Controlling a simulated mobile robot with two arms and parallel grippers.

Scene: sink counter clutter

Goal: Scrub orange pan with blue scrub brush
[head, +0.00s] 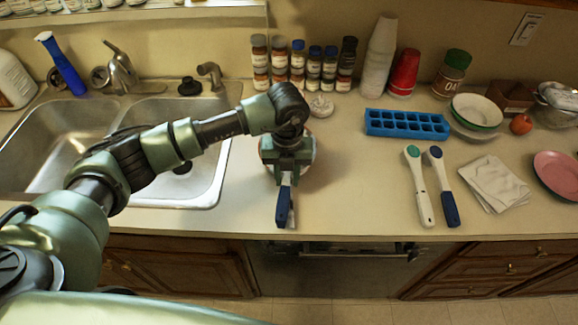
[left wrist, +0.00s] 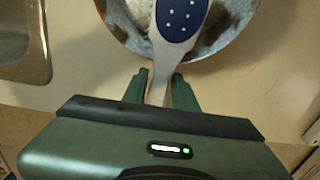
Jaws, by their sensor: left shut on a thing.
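My left gripper (head: 287,178) is shut on the neck of a blue scrub brush, above the counter right of the sink. The brush's dark blue handle (head: 283,206) points toward the counter's front edge. In the left wrist view the gripper (left wrist: 160,88) holds the pale grey neck, and the brush's blue oval part with white dots (left wrist: 180,18) lies over the pan. The pan (head: 265,147) is mostly hidden under my gripper in the head view, with only bits of its rim showing. The left wrist view shows its worn metallic inside (left wrist: 225,35). Whether the bristles touch it is hidden. My right gripper is out of view.
A double sink (head: 200,195) is at the left. A blue ice tray (head: 406,123), a teal-and-white brush (head: 420,190), another blue-and-white brush (head: 443,190) and a cloth (head: 495,183) lie to the right. Spice jars (head: 297,65) stand behind. Counter between pan and brushes is clear.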

